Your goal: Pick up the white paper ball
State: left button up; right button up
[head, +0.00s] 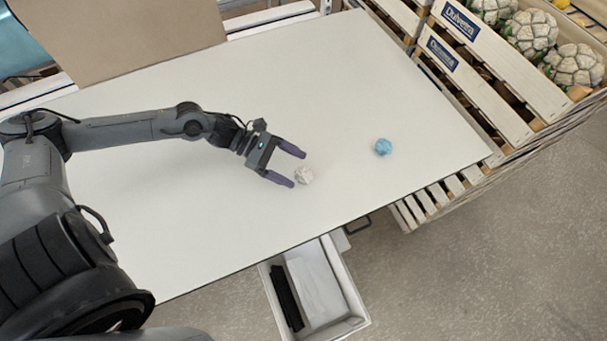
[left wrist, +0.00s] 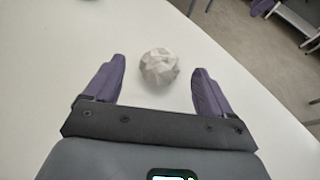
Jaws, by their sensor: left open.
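The white paper ball (head: 304,176) is a small crumpled lump on the white table (head: 250,220). My left gripper (head: 298,168) is open, its two purple fingers pointing toward the ball. In the left wrist view the ball (left wrist: 159,67) shows in the gap between the fingertips of the open left gripper (left wrist: 158,75), apart from both. In the head view the ball lies just beyond the tip of the lower finger. Nothing is held.
A blue paper ball (head: 383,147) lies on the table to the right. Wooden crates (head: 480,60) with cauliflowers (head: 531,32) stand past the table's right end. An open white box (head: 345,291) sits below the front edge. A cardboard sheet (head: 120,35) is at the back left.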

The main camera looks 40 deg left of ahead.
aim_at(297, 171)
pick_arm(q)
jog(key=shift+x, duration=2.15)
jog(key=shift+s, duration=0.15)
jog(key=c, duration=1.1)
